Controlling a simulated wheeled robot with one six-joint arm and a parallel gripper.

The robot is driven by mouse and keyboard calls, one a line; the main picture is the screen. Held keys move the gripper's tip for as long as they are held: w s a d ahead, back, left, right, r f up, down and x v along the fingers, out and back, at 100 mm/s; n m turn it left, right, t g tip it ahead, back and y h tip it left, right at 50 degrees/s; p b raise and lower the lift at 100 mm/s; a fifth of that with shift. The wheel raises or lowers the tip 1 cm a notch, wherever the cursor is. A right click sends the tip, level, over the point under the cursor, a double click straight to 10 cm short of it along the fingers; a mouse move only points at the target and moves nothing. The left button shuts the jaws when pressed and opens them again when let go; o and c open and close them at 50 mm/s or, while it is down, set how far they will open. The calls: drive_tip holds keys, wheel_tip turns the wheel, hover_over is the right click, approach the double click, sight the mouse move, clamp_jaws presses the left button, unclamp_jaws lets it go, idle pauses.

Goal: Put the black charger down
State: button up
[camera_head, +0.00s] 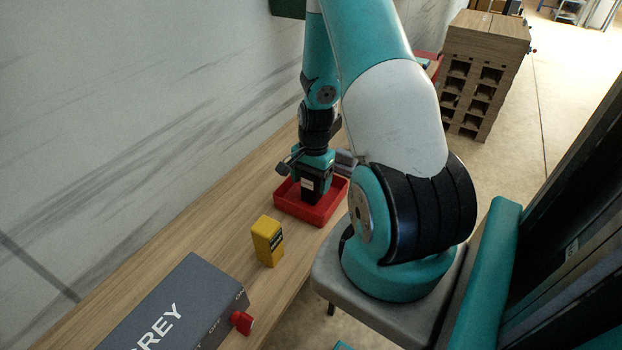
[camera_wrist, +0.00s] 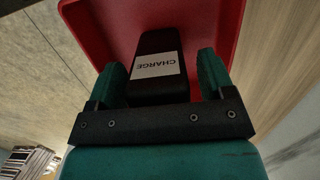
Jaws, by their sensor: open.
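The black charger (camera_wrist: 160,88), with a white label reading "CHARGE", is in the red tray (camera_wrist: 232,22) in the wrist view. In the head view the charger (camera_head: 311,189) shows upright in the red tray (camera_head: 322,219) on the wooden table. My gripper (camera_wrist: 160,80) is open, with one green finger on each side of the charger. Small gaps show between the fingers and the charger. In the head view my gripper (camera_head: 312,165) is over the tray, right at the charger. The charger's underside is hidden.
A yellow box (camera_head: 268,241) stands on the table nearer than the tray. A grey box (camera_head: 185,305) with a red knob lies at the near end. A wall (camera_head: 120,120) runs along the table's left side. Bare table lies between the tray and the yellow box.

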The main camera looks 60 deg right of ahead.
drive_tip(key=r+b, duration=0.1)
drive_tip(key=r, duration=0.3)
drive_tip(key=d+r+b, duration=0.1)
drive_tip(key=r, duration=0.7)
drive_tip(key=shift+d+r+b, duration=0.15)
drive_tip(key=shift+d+b, duration=0.05)
drive_tip(key=shift+b, duration=0.2)
drive_tip(key=w+a+r+n+y, duration=0.1)
drive_tip(key=a+r+n, duration=0.4)
drive_tip(key=a, duration=0.6)
drive_tip(key=w+a+r+n, duration=0.1)
drive_tip(key=a+r+n, duration=0.3)
drive_tip(key=a+n, duration=0.5)
drive_tip(key=s+a+r+n+y, duration=0.1)
drive_tip(key=s+a+r+n, duration=0.1)
drive_tip(key=s+a+n, duration=0.3)
drive_tip(key=s+a+r+n, duration=0.2)
drive_tip(key=s+a+n, duration=0.3)
drive_tip(key=a, duration=0.6)
drive_tip(key=shift+s+a+r+y, duration=0.15)
drive_tip(key=shift+s+r+y, duration=0.25)
drive_tip(key=shift+s, duration=0.6)
